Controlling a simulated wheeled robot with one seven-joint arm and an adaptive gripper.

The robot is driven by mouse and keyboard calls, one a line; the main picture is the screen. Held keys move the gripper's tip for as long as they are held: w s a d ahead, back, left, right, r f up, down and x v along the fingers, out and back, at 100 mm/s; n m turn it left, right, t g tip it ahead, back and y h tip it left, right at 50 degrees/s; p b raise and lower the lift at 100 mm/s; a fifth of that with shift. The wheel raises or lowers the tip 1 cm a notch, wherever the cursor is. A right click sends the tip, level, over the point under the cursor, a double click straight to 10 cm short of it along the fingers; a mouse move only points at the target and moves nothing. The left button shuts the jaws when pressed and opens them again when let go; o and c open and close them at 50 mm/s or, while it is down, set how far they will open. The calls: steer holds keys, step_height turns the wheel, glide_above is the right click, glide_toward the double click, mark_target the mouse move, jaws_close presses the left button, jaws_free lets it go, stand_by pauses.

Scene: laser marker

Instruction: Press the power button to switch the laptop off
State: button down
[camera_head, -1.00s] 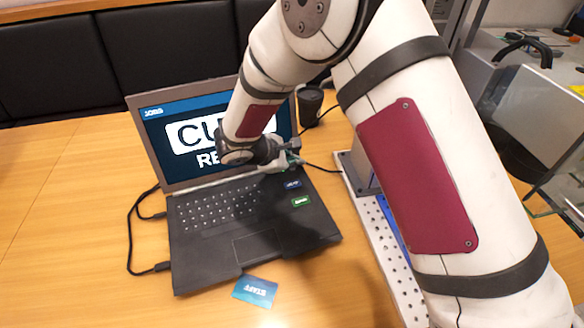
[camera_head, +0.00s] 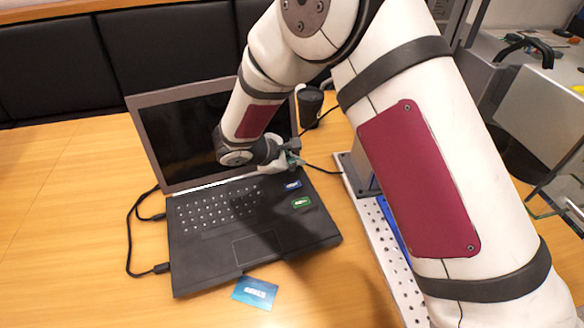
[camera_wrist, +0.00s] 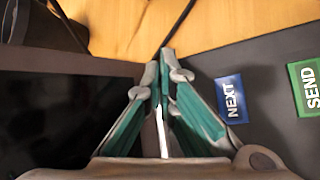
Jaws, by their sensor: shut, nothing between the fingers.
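The black laptop (camera_head: 200,247) stands open on the wooden table, and its screen (camera_head: 185,135) is dark. The dark screen also fills the left of the wrist view (camera_wrist: 50,115). My gripper (camera_head: 295,160) is at the right end of the hinge, low over the upper right corner of the keyboard deck. In the wrist view my gripper (camera_wrist: 165,55) has its fingertips together, with nothing between them, at the deck's edge. The power button cannot be made out; the fingers may hide it. I cannot tell whether the tips touch the deck.
A blue NEXT label (camera_wrist: 231,98) and a green SEND label (camera_wrist: 306,87) lie on the deck beside my fingers. A blue card (camera_head: 255,292) lies in front of the laptop. A dark mug (camera_head: 309,106) stands behind my gripper. Cables (camera_head: 130,235) run along the laptop's left side.

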mark_target(294, 171)
steer(key=shift+r, duration=0.35)
step_height(294, 171, up, 6)
steer(key=p, duration=0.3)
stand_by(0.4)
stand_by(0.3)
